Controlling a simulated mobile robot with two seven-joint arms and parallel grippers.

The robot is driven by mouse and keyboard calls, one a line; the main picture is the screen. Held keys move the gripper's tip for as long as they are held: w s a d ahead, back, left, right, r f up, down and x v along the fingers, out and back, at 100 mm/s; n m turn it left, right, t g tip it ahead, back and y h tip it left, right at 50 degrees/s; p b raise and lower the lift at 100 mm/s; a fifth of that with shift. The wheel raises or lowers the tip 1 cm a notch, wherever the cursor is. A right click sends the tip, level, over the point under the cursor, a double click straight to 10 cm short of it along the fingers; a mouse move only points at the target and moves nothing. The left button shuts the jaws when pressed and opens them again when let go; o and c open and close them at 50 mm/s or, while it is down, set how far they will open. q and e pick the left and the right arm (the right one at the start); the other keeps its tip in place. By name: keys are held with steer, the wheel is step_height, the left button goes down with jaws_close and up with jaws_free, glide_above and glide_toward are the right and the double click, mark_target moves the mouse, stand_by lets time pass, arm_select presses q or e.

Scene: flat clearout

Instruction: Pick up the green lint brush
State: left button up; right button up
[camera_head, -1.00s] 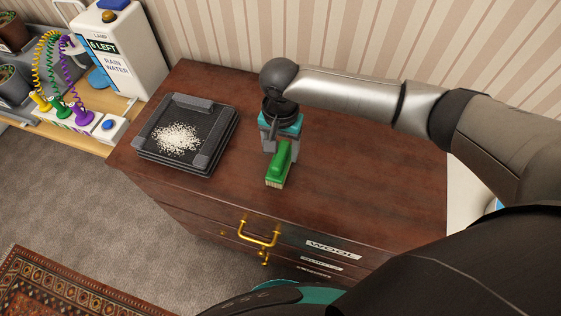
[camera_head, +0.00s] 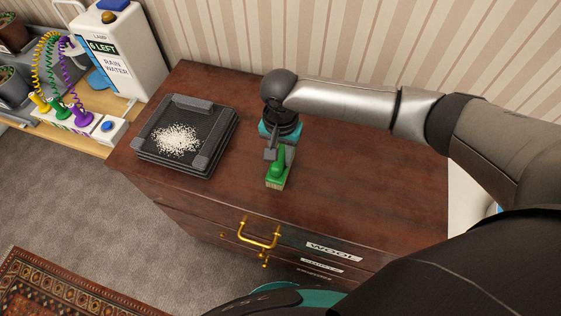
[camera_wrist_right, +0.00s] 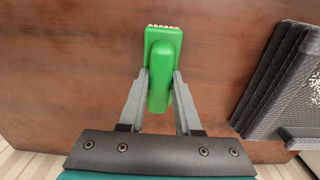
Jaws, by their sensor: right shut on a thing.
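The green lint brush (camera_head: 277,173) rests on the brown dresser top, right of the dark tray and near the front edge. In the right wrist view the lint brush (camera_wrist_right: 160,60) shows its green back and handle, with pale bristles at its far end. My right gripper (camera_head: 277,153) reaches down over the brush's rear part. In the right wrist view its two grey fingers (camera_wrist_right: 160,85) are closed against both sides of the handle. The bristles' contact with the wood is mostly hidden. My left gripper is not in view.
Stacked dark trays (camera_head: 187,135), the top one holding white grains, stand left of the brush. The dresser top (camera_head: 360,185) is clear to the right. A gold drawer handle (camera_head: 260,234) is below the front edge. A white rain water container (camera_head: 122,50) stands at the back left.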

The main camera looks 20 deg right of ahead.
mark_target(280, 154)
jaws_close()
step_height(280, 154, up, 20)
steer(key=p, duration=0.3)
stand_by(0.4)
steer(key=shift+o, duration=1.6)
jaws_free()
jaws_close()
steer(key=shift+p, duration=0.3)
